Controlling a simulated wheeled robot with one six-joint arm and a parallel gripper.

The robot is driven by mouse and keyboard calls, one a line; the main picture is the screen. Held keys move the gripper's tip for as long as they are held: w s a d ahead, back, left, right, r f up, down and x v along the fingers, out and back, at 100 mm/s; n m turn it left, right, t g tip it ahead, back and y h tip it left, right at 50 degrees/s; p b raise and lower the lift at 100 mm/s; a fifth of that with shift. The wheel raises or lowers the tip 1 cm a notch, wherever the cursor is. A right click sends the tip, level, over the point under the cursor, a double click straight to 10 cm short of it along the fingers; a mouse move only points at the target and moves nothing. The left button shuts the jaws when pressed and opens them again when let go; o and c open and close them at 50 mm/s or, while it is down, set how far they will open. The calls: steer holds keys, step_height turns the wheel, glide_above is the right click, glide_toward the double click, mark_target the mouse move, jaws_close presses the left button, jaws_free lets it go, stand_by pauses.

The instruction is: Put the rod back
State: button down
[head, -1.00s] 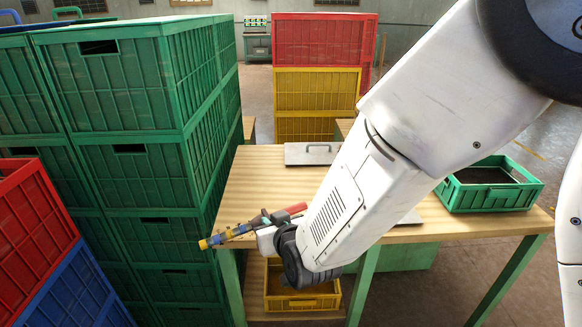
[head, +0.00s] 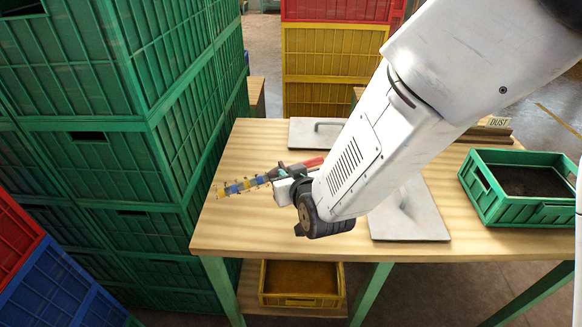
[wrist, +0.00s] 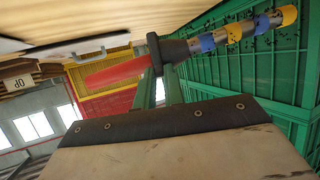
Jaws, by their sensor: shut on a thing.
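The rod (head: 243,185) has yellow, blue and grey bands, a dark collar and a red handle (head: 312,163). My gripper (head: 283,178) is shut on it near the collar. The rod appears above the left part of the wooden table, banded end pointing left. Small dark specks show around the banded part. In the wrist view the rod (wrist: 232,35) crosses the top, with its red handle (wrist: 115,72) to the left and my gripper (wrist: 163,80) at the collar. My arm hides part of the table.
Two grey plates with handles lie on the table (head: 262,228), one at the back (head: 306,133) and one (head: 425,222) partly behind my arm. A green crate (head: 510,215) with dark contents stands right, near a DUST sign (head: 499,122). Green crates (head: 95,165) stack left. A yellow crate (head: 300,300) sits below.

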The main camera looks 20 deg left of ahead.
steer(key=shift+a+f, duration=0.1)
steer(key=shift+f, duration=2.8)
steer(key=shift+f, duration=0.65)
steer(key=c, duration=1.4)
jaws_free()
steer(key=shift+s, duration=0.1)
steer(key=v, duration=0.7)
steer(key=shift+s+d+r, duration=0.15)
steer(key=shift+s+d, duration=0.1)
steer(key=shift+d, duration=0.05)
